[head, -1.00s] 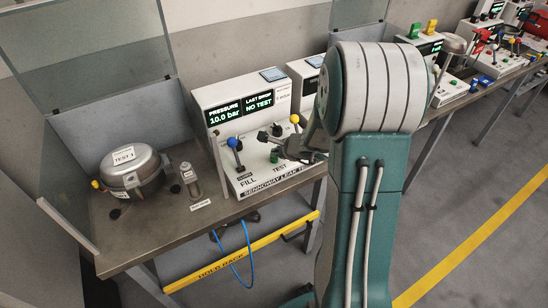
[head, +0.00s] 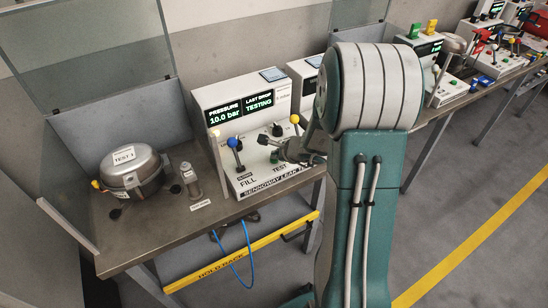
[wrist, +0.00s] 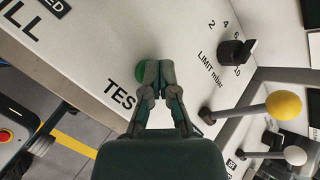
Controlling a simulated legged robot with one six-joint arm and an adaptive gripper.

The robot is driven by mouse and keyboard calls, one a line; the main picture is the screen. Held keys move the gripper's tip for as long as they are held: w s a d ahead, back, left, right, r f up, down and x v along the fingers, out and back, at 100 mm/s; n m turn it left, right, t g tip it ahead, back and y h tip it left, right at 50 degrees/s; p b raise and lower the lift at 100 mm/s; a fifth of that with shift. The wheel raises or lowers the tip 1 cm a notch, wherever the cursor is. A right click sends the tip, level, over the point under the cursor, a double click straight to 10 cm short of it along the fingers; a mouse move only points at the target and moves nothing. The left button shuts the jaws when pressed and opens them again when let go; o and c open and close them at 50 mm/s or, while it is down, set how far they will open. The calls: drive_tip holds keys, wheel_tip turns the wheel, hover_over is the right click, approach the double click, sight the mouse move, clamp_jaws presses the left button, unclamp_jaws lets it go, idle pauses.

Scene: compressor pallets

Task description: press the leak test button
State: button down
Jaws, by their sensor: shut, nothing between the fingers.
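The leak tester (head: 247,92) stands on the bench, and its display (head: 241,108) reads PRESSURE 10.0 bar and LAST DROP TESTING. The green test button (head: 274,157) is on its sloped front panel above the word TEST. In the wrist view the green button (wrist: 140,71) shows beside my fingertips, partly hidden behind them. My gripper (wrist: 160,68) is shut and empty, with its fingertips together over or right beside the button. I cannot tell whether they touch it. In the head view my arm hides part of the tester's right side.
A blue-knobbed FILL lever (head: 233,143) and a yellow-knobbed lever (head: 294,119) flank the button. A black LIMIT knob (wrist: 236,51) is close by. A compressor tank marked TEST 1 (head: 134,172) sits left on the bench. A yellow bar (head: 240,252) runs below its front.

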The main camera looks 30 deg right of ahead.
drive_tip(key=shift+r, duration=0.95)
drive_tip(key=shift+r, duration=0.1)
drive_tip(key=shift+r, duration=2.4)
